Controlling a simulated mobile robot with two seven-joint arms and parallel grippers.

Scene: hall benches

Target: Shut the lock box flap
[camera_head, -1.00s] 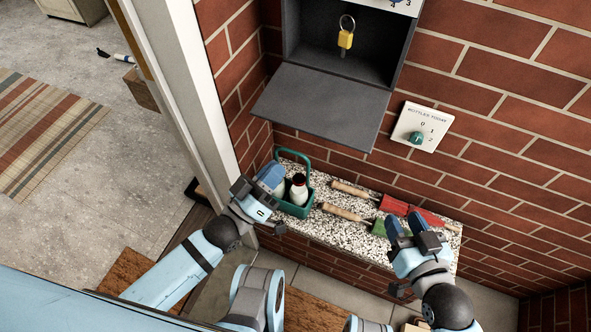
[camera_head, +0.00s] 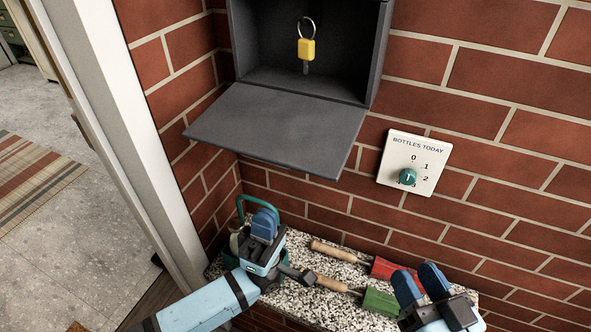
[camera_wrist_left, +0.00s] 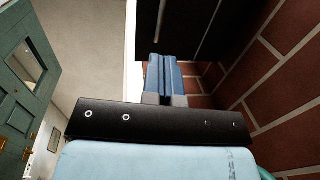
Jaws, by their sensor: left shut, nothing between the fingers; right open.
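The lock box (camera_head: 305,85) is a dark grey box on the brick wall. Its flap (camera_head: 275,128) hangs open, tilted outward and down from the box's lower edge. A key with a yellow tag (camera_head: 306,49) hangs inside. My left gripper (camera_head: 264,222) is shut and empty, below the flap in the head view and apart from it. In the left wrist view its blue fingers (camera_wrist_left: 163,75) are together, with a dark surface above that looks like the flap's underside (camera_wrist_left: 205,25). My right gripper (camera_head: 420,284) is open and empty at the lower right.
A speckled stone ledge (camera_head: 300,262) lies below the box. It carries tools with wooden handles (camera_head: 326,252), red (camera_head: 385,268) and green (camera_head: 380,303) heads, and a green carrier (camera_head: 240,206) partly behind my left gripper. A dial plate (camera_head: 414,162) is on the wall to the right. A white door frame (camera_head: 118,120) stands left.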

